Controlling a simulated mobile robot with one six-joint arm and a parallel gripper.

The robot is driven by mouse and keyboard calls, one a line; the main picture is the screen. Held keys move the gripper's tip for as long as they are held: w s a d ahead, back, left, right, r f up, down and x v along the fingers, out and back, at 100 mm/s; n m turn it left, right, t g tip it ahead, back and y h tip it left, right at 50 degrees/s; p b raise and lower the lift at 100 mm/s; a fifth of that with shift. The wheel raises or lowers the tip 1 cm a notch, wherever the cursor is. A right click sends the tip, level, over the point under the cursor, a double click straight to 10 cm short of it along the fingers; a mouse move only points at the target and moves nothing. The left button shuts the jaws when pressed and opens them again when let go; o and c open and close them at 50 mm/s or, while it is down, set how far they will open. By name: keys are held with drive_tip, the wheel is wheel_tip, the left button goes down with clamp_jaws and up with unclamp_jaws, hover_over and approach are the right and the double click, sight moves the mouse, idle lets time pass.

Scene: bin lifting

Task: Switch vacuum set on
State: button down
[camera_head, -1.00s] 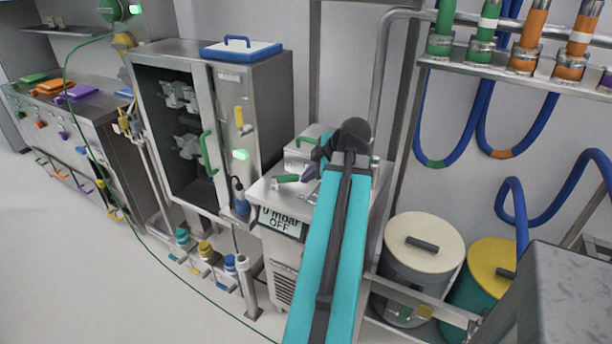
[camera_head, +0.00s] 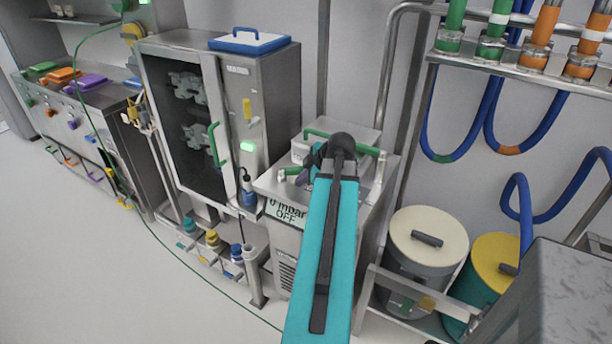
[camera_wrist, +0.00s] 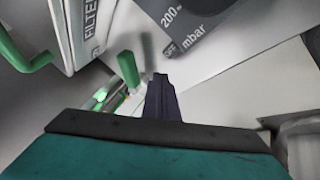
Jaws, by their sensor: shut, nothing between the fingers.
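The vacuum set (camera_head: 272,184) is a steel cabinet in the middle of the head view. Its front display (camera_head: 287,212) reads "0 mbar OFF". A green lever (camera_head: 290,171) shows on its top, left of my arm. In the wrist view the green lever (camera_wrist: 128,70) stands up from the pale top surface. My gripper (camera_wrist: 160,80) is shut and empty, its dark fingertips just right of the lever. I cannot tell whether they touch. In the head view my own arm hides much of the cabinet top.
A white filter box (camera_wrist: 85,30) with a green handle is at upper left in the wrist view. A glass-door cabinet (camera_head: 190,125) stands left of the set, lidded drums (camera_head: 428,240) right.

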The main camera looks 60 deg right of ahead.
sight(299, 172)
drive_tip(key=shift+w+d+p, duration=0.3)
drive_tip(key=shift+w+d, duration=0.25)
drive_tip(key=shift+d, duration=0.2)
drive_tip(key=shift+w+d+p, duration=0.25)
drive_tip(key=shift+w+d, duration=0.25)
drive_tip(key=shift+d, duration=0.25)
drive_tip(key=shift+d, duration=0.1)
drive_tip(key=shift+w, duration=0.2)
